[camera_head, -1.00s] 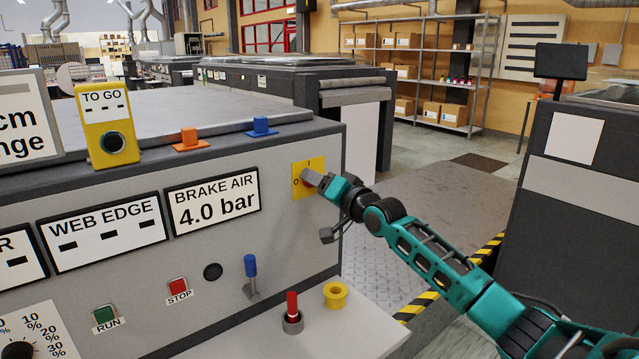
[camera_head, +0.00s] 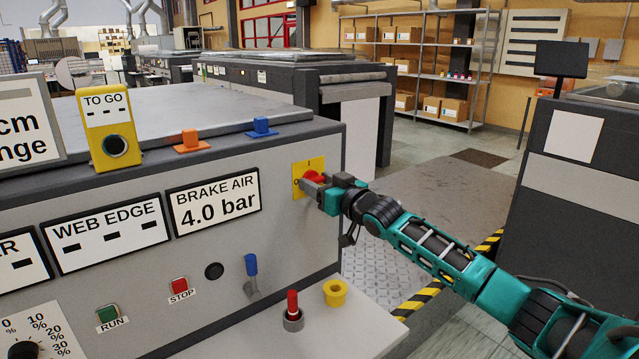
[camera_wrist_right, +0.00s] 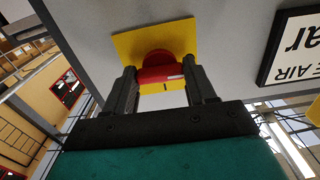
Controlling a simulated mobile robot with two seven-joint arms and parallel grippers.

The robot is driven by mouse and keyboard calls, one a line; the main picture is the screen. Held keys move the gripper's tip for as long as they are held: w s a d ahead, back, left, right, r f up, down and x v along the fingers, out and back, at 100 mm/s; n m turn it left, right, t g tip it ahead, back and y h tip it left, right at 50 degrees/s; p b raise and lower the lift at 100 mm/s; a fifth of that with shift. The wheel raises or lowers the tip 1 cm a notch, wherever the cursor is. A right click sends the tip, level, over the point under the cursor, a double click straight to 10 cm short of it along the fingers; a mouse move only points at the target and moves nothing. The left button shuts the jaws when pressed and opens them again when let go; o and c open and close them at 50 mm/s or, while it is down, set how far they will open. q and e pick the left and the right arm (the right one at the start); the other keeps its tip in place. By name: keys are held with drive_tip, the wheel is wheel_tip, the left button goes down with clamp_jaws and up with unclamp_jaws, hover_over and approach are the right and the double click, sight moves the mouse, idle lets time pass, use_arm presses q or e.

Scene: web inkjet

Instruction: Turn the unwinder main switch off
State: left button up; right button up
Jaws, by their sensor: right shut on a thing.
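The unwinder main switch is a red knob (camera_head: 315,176) on a square yellow plate (camera_head: 309,163) at the right end of the grey machine front. The plate has an "I" mark at its top and a "0" mark at its left, partly hidden. My right gripper (camera_head: 312,187) is at the knob, its fingers reaching in from the right and below. In the right wrist view, the red knob (camera_wrist_right: 160,70) sits between the two dark fingers of the gripper (camera_wrist_right: 162,80), shut on it. The yellow plate (camera_wrist_right: 138,45) lies behind. The knob's exact angle is hard to tell. My left gripper is out of view.
The machine front also carries a "BRAKE AIR" sign (camera_head: 214,201), a blue lever (camera_head: 251,268), a red stop button (camera_head: 180,286) and a green run button (camera_head: 108,313). A red-handled control (camera_head: 292,308) and yellow ring (camera_head: 336,292) stand on the ledge below. Floor right of the machine is open.

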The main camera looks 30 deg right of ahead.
idle(0.6)
drive_tip(key=o, duration=1)
drive_tip(key=shift+o, duration=0.2)
drive_tip(key=shift+s, duration=0.15)
drive_tip(key=s+d, duration=0.1)
drive_tip(key=s, duration=1.1)
drive_tip(key=shift+s+b, duration=0.3)
drive_tip(key=shift+b, duration=0.05)
